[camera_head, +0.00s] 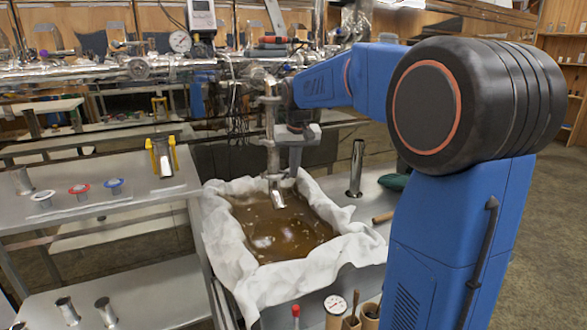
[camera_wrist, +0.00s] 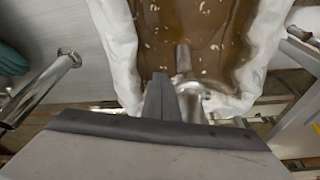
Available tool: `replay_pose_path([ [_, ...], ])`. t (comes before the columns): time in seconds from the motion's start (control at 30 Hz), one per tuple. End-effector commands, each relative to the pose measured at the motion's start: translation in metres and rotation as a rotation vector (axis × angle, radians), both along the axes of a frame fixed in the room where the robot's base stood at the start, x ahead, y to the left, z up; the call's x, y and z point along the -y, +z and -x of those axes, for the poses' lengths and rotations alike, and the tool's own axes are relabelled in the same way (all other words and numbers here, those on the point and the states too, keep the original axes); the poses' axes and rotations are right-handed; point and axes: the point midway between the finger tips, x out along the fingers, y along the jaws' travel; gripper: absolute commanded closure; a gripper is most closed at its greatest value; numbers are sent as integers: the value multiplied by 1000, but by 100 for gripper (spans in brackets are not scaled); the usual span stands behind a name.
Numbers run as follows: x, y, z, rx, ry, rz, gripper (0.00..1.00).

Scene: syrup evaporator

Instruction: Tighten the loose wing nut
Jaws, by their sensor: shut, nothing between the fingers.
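My gripper (camera_head: 294,170) points down beside a vertical steel pipe (camera_head: 271,135), over the far part of a cloth-lined tub of brown liquid. In the wrist view my gripper's two dark fingers (camera_wrist: 160,85) are together, with nothing between them. The pipe's angled spout (camera_head: 277,199) ends above the liquid. In the wrist view shiny metal pipework (camera_wrist: 190,98) lies just right of the fingertips. I cannot make out the wing nut in either view; it may be too small or hidden behind my fingers.
White cloth (camera_head: 235,275) lines the tub. A steel cylinder (camera_head: 356,168) stands on the bench to its right. A metal cart (camera_head: 130,207) at left holds small coloured-rim cups and a yellow-handled item (camera_head: 162,157). Pipework and a gauge (camera_head: 180,41) run behind.

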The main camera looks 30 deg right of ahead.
Motion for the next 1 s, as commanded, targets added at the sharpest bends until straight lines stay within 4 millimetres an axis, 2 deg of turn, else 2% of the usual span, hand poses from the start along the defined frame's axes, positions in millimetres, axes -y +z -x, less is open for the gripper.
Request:
replay_pose_path([
  [0.77, 7, -3, 2, 37, -2, -145, 100],
  [1.0, 13, -7, 3, 66, -6, -264, 100],
])
